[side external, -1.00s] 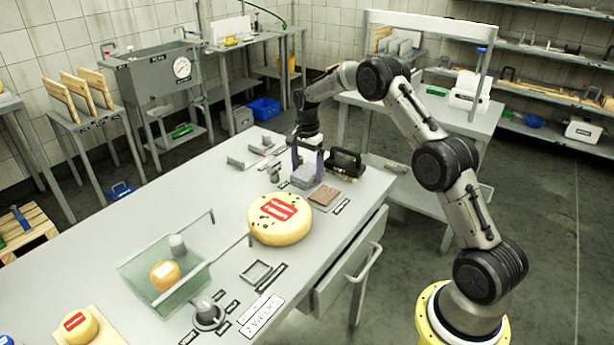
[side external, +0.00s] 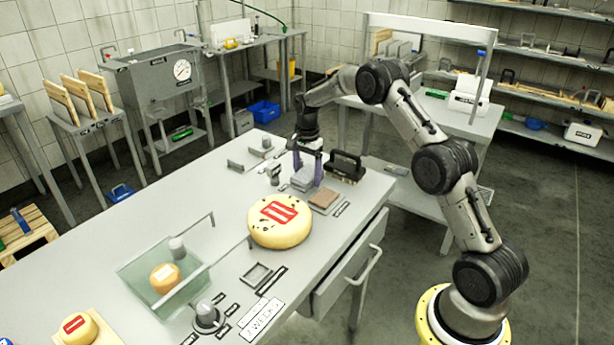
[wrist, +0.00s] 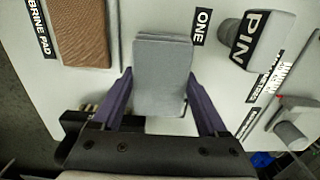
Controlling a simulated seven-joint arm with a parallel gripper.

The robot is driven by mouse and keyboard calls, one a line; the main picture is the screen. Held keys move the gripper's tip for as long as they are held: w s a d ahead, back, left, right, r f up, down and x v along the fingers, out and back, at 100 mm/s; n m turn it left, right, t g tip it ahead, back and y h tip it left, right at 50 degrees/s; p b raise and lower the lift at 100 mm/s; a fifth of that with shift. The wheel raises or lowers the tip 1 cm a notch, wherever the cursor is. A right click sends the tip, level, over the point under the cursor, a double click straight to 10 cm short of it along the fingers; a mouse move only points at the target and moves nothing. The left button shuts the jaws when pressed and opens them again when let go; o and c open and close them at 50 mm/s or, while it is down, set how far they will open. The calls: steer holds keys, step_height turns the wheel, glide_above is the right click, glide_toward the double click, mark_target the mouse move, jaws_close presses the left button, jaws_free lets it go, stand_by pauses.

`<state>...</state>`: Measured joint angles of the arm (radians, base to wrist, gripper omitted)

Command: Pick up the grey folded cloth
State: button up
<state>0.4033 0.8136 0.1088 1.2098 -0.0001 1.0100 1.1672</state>
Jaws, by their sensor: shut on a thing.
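The grey folded cloth (wrist: 163,75) is a thick rectangular pad, seen from above in the wrist view. It also shows at the far end of the table in the side view (side external: 303,179). My gripper (wrist: 158,82) is shut on it, with one purple finger against each long side. The fingers point down at the cloth in the side view (side external: 306,172). A paler grey edge shows under the cloth's near end. I cannot tell how far the cloth is above the table.
A brown brine pad (wrist: 78,32) lies beside the cloth. A black-handled brush (side external: 346,168) stands close by on the right. A grey PIN-labelled object (wrist: 258,40) is on the other side. A large cheese wheel (side external: 280,221) sits nearer the camera.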

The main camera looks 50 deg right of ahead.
steer(key=shift+r, duration=0.7)
steer(key=s+a+r, duration=0.2)
steer(key=s+r, duration=0.3)
steer(key=s, duration=0.1)
steer(key=s+a+r, duration=0.3)
steer(key=s+r, duration=0.3)
steer(key=s, duration=0.1)
steer(key=shift+a+r, duration=0.25)
steer(key=o, duration=0.8)
steer(key=c, duration=0.6)
steer(key=shift+c, duration=0.2)
